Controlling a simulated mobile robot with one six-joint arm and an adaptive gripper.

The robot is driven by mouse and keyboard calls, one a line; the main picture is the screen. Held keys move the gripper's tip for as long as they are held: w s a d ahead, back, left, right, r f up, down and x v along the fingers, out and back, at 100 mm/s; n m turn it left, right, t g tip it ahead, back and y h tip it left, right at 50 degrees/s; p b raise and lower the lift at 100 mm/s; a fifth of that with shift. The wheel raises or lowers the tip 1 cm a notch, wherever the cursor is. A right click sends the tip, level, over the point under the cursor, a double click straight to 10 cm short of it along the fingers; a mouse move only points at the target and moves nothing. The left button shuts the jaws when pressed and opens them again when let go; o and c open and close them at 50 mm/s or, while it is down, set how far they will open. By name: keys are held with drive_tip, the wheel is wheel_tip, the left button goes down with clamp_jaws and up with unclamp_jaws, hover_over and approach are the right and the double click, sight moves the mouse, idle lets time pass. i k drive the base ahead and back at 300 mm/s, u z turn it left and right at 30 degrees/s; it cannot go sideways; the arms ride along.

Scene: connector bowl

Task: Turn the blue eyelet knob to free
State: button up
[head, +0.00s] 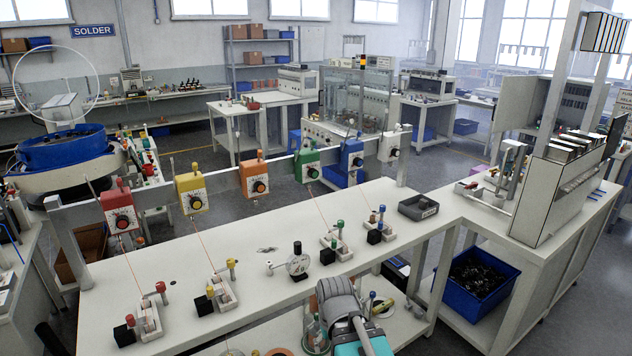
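A blue box (351,160) hangs on the rail behind the bench, right of the green box. It has a dark round dial (357,162) on its front; its setting is too small to read. I cannot tell which of these parts is the eyelet knob. A grey and teal part of my arm (350,315) shows at the bottom centre, apart from both.
Red (119,209), yellow (191,192), orange (254,178), green (307,164) and white (394,145) boxes share the rail. A blue bin (480,283) sits lower right.

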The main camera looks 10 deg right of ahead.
sight(382, 207)
drive_tip(key=k, duration=0.65)
drive_tip(key=z, duration=0.4)
drive_tip(key=i, duration=0.8)
drive_tip(key=z, duration=0.4)
drive_tip(key=i, duration=0.65)
drive_tip(key=u, duration=0.25)
